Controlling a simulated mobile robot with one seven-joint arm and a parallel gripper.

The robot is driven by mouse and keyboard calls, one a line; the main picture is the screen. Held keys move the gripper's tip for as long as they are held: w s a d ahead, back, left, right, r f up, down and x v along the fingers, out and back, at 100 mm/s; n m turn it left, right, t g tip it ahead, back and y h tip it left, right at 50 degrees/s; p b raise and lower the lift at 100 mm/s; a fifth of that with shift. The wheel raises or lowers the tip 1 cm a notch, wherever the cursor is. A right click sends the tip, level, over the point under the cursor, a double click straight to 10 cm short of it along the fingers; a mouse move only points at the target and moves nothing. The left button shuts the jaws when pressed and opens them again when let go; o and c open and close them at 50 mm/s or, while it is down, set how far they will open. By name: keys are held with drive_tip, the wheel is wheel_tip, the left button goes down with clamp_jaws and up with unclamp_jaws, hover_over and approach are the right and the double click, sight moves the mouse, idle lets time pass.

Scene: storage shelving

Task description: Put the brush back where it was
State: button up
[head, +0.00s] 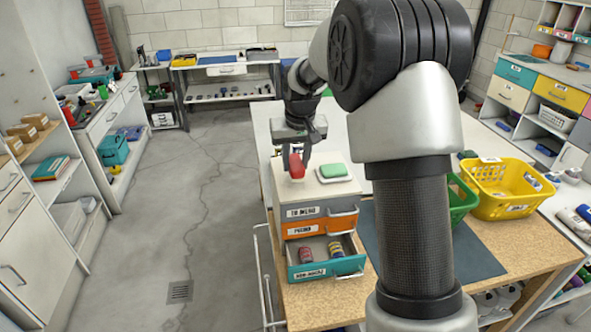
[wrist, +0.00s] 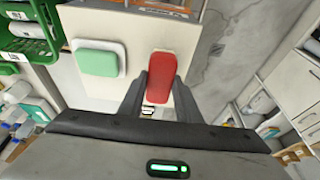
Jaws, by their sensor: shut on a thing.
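My gripper (head: 297,148) is shut on a red, rounded oblong thing (head: 296,166), which seems to be the brush. It hangs over the left part of the white top of a small drawer unit (head: 306,227). In the wrist view the red thing (wrist: 160,75) sits between the two dark fingers (wrist: 157,88). A small white part shows under it in the head view; I cannot tell whether it touches the top. A green block (head: 333,170) lies on a white dish to its right. The unit's bottom teal drawer (head: 322,270) is pulled out and holds a red item and striped items.
The drawer unit stands on a wooden-topped bench (head: 330,305). A yellow basket (head: 500,190) and a green crate (head: 462,200) stand to the right, partly behind my arm. A blue-grey mat (head: 475,258) lies in front of them. Open floor lies to the left.

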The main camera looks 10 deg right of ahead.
sight(296, 165)
drive_tip(key=shift+f, duration=1.45)
drive_tip(key=shift+f, duration=0.2)
drive_tip(key=o, duration=1)
drive_tip(key=shift+r, duration=0.1)
